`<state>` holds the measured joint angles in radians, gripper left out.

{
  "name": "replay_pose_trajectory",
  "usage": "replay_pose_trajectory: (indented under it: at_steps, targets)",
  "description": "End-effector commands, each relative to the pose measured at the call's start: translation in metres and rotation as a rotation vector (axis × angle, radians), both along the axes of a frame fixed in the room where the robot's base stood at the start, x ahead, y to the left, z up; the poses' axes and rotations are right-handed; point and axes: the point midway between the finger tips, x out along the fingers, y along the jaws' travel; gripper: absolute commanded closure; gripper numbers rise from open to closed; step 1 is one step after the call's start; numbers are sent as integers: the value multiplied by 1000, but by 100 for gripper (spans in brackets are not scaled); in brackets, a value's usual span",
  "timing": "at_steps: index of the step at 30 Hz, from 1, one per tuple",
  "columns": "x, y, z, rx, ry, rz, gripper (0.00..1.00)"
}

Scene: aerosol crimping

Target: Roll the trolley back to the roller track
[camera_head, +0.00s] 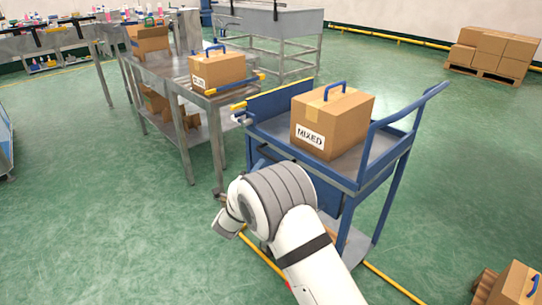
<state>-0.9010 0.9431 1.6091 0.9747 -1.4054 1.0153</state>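The blue trolley (350,172) stands in the middle right. Its push handle (425,100) rises at the right. A carton marked MIXED (345,115) with a blue handle rests upright on its grey top. To the left a long steel bench (180,75) runs away from me; it may be the roller track, but I cannot make out rollers. The trolley's left end is close to the bench's near end; I cannot tell whether they touch. My white arm reaches in front of the trolley's lower left side. My gripper is hidden behind my arm.
Cartons (217,70) and (150,40) stand on the bench, with more below. A steel sink-like table (270,20) stands behind. Stacked cartons (495,50) sit on a pallet at the far right; another carton (518,285) is at lower right.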

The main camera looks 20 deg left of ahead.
Motion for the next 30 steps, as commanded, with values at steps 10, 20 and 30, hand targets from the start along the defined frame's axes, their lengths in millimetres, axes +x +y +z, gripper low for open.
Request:
replay_pose_trajectory:
  at_steps: [10,20,30]
  targets:
    - [54,-6,9,0,-1,-5,66]
    - [70,-7,12,0,-2,-4,66]
    - [70,-7,12,-1,-1,-6,83]
